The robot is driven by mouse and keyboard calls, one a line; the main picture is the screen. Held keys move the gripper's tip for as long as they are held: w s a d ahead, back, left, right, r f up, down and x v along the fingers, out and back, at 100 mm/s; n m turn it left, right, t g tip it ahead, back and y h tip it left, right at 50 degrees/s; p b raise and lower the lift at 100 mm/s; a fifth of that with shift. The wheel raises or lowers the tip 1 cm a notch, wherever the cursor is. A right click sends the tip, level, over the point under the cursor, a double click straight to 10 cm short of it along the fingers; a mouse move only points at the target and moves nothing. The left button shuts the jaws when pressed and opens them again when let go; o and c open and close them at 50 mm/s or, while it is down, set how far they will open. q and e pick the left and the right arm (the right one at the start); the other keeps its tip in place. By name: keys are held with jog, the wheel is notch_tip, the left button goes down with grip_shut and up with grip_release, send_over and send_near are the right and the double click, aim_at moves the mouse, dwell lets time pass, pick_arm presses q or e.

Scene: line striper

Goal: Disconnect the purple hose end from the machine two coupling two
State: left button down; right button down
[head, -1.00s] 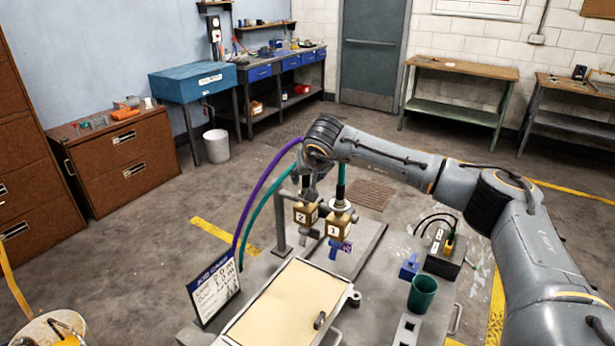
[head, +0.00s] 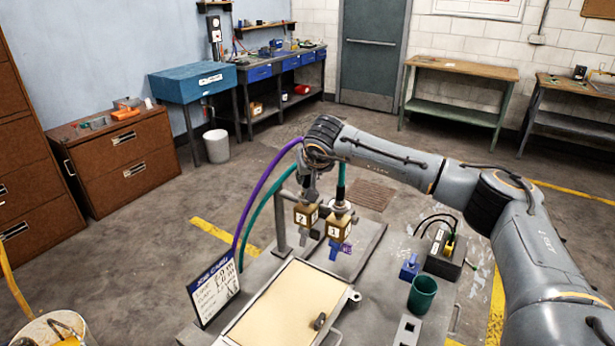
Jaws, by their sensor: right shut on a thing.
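The purple hose (head: 262,187) arches up from behind the job card and passes out of sight at my right wrist. My right gripper (head: 309,190) is just above block 2, pointing down and shut on what appears to be the purple hose end. My own wrist mostly hides the fingers and that end, so I cannot tell whether it is still seated. My left gripper is not in view.
Right beside it stands block 3 (head: 339,229), with a dark hose end on top and blue and purple pieces below. A teal hose (head: 258,212) runs close to the purple one. A job card (head: 214,288), tan tray (head: 277,309), green cup (head: 422,294) and black box (head: 444,262) surround the stand.

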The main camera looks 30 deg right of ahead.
jog(key=shift+r, duration=0.7)
notch_tip(320, 180, up, 4)
jog(key=p, duration=0.2)
jog(key=shift+f+p, duration=0.15)
jog(key=shift+p, duration=0.2)
